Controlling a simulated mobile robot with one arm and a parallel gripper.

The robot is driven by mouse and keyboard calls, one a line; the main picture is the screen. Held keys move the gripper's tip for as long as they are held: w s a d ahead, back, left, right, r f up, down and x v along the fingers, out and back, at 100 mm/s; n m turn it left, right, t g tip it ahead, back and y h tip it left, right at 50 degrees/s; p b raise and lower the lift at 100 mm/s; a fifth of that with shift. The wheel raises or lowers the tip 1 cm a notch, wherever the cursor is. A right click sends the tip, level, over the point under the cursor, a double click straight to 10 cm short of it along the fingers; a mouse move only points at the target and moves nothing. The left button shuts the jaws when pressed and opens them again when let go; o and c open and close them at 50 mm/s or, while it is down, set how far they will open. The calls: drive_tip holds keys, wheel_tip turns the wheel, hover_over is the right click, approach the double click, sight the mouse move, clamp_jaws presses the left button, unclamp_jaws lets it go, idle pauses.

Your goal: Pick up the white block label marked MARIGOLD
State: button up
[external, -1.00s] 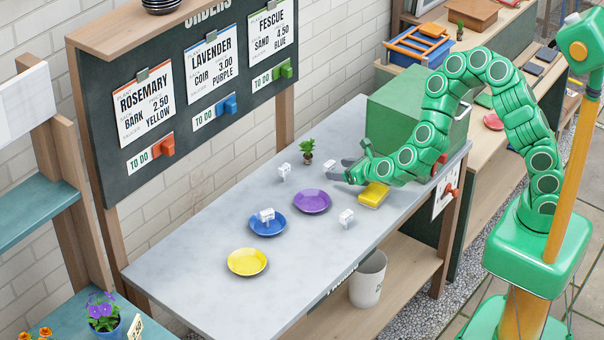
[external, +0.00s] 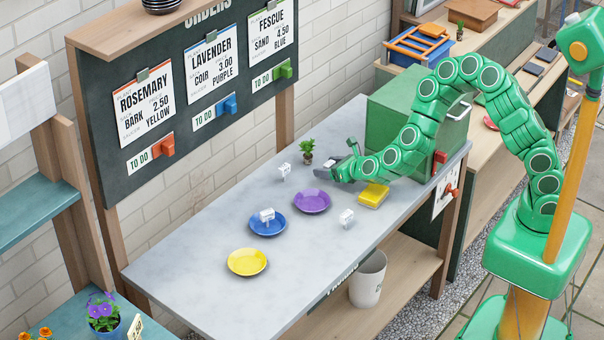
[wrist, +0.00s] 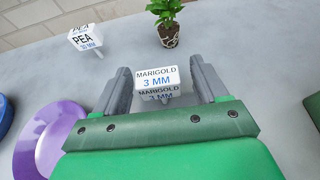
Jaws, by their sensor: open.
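The white block label marked MARIGOLD, 3 MM (wrist: 157,78) stands between the two grey fingers of my gripper (wrist: 161,88) in the wrist view. Gaps show on both sides of the block, so the fingers are open around it. In the external view my gripper (external: 335,168) is low over the table beside the green box, and it hides most or all of the MARIGOLD label.
A PEA label (wrist: 85,37) stands ahead and left, with a small potted plant (wrist: 166,28) beyond. Purple (external: 311,201), blue (external: 281,229) and yellow (external: 247,262) saucers lie on the table. A yellow sponge-like block (external: 373,195), another white label (external: 346,217) and a green box (external: 395,110) are near.

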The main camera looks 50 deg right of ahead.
drive_tip(key=shift+x, duration=0.8)
drive_tip(key=c, duration=1)
drive_tip(key=shift+r, duration=0.15)
